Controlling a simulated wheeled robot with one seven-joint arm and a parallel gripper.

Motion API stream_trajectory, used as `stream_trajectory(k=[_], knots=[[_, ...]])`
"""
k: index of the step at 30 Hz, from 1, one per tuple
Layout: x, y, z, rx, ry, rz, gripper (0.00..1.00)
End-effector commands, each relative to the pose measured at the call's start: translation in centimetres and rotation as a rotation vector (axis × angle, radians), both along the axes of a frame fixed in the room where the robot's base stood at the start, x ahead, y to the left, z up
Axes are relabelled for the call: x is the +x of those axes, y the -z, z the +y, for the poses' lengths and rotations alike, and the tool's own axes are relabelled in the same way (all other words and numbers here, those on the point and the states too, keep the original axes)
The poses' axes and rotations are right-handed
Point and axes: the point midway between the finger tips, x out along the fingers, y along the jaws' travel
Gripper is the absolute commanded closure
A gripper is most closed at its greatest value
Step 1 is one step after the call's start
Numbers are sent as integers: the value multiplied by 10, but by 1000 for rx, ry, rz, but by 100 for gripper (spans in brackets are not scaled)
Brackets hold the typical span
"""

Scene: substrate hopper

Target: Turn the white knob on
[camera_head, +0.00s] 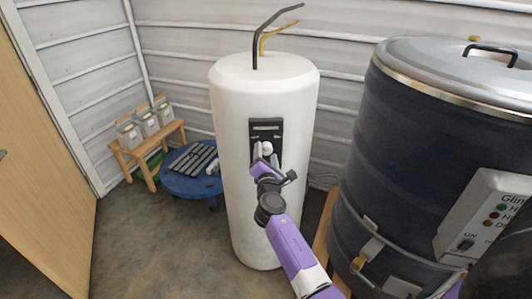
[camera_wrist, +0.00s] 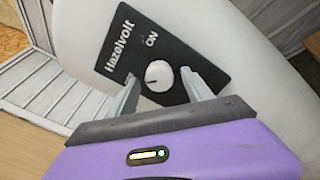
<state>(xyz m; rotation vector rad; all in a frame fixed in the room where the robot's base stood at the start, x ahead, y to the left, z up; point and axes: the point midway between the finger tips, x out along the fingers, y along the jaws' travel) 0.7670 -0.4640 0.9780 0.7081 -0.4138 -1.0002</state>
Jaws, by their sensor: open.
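The white knob (camera_wrist: 158,75) sits on a black panel (camera_wrist: 200,50) marked "Hazelvolt" and "ON", on the white cylindrical tank (camera_head: 240,110). In the head view the knob (camera_head: 267,148) shows just above my gripper (camera_head: 264,160). My gripper also shows in the wrist view (camera_wrist: 160,90), open, with one finger on each side of the knob. Both fingers appear apart from the knob; I cannot tell how deep they reach around it.
A dark tank (camera_head: 400,140) with a metal lid and a control box (camera_head: 480,215) stands close on the right. A blue round table (camera_head: 190,185) and a wooden bench (camera_head: 150,145) with several containers are at the left. Open floor (camera_head: 150,240) lies at front left.

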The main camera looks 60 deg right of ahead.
Motion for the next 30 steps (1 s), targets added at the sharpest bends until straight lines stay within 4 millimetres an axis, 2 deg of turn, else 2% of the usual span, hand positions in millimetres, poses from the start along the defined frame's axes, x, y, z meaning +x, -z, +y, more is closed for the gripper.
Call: stream_trajectory(k=[3,12,21,30], knots=[[3,0,-7,1,1,-1,41],[4,0,-8,1,-1,-1,43],[4,0,-8,1,-1,-1,100],[4,1,-7,18,-1,-31,100]])
